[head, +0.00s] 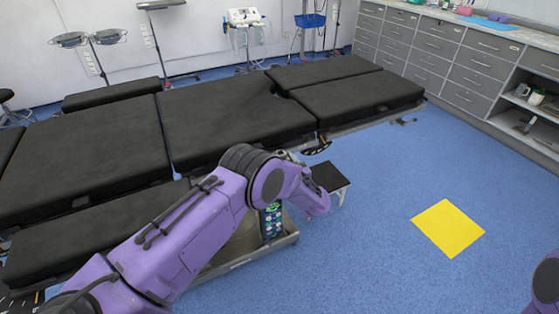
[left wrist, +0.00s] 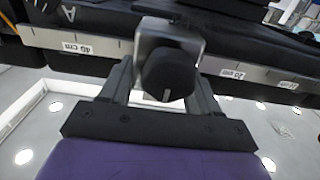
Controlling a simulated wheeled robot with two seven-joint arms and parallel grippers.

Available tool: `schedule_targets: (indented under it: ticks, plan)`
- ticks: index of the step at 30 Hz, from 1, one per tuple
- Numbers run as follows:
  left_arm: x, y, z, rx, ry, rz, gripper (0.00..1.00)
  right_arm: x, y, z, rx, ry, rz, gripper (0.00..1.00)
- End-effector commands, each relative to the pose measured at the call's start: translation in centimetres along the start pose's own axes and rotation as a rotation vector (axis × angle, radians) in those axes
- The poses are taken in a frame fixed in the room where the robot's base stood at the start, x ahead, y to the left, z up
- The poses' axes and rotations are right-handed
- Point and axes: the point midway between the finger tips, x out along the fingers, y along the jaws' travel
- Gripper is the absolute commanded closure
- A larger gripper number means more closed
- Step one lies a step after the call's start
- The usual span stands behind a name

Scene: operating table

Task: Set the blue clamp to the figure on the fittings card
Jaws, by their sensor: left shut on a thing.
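In the left wrist view a grey metal clamp (left wrist: 150,37) with a round black knob (left wrist: 170,78) sits on the table's side rail (left wrist: 100,45). The knob has a white mark on its face. My left gripper (left wrist: 164,70) has its two fingers on either side of the knob, shut on it. No blue shows on this clamp from here. Rail labels sit at both sides: a "40 cm" label (left wrist: 77,46) at left, and smaller ones at right that are hard to read. In the head view my left forearm hides the gripper and clamp. I cannot make out the fittings card.
The black padded operating table (head: 230,115) fills the middle left. A small black-topped step (head: 330,177) stands beside it. A yellow square (head: 448,228) lies on the open blue floor at right. Grey drawer cabinets (head: 440,60) line the right wall.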

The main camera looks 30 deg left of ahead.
Motion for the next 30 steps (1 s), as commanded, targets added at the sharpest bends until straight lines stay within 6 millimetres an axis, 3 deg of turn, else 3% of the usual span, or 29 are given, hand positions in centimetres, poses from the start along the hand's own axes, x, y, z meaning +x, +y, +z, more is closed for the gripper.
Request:
schedule_targets:
  ticks: [1, 2, 3, 4, 14, 17, 24, 30]
  plan:
    - [-0.1, 0.1, 0.1, -0.002, -0.001, 0.003, 0.93, 0.0, 0.0, 0.0, 0.0, 0.0, 0.0, 0.57]
    - [-0.1, 0.0, 0.1, -0.002, -0.001, 0.002, 0.35, 0.0, 0.0, 0.0, 0.0, 0.0, 0.0, 0.57]
    - [-0.1, 0.0, 0.1, -0.002, -0.001, 0.002, 0.22, 0.0, 0.0, 0.0, 0.0, 0.0, 0.0, 0.57]
    - [-0.1, 0.0, 0.1, -0.002, -0.001, 0.002, 0.17, 0.0, 0.0, 0.0, 0.0, 0.0, 0.0, 0.57]
    - [-0.4, -0.1, 0.1, -0.001, -0.001, -0.001, 0.17, 0.1, 0.0, 0.1, 0.0, 0.0, 0.0, 0.57]
    - [-2.0, 0.0, 0.1, 0.0, -0.001, 0.002, 0.17, 0.3, 0.0, 0.1, 0.0, 0.0, 0.0, 0.57]
    - [-7.7, -0.1, 0.2, 0.0, 0.0, 0.002, 0.17, 1.1, -0.1, 0.4, 0.0, 0.0, 0.0, 0.57]
    - [-10.3, -0.1, 0.1, -0.001, 0.0, 0.0, 0.17, 1.3, -0.1, 0.5, 0.0, 0.0, 0.0, 0.57]
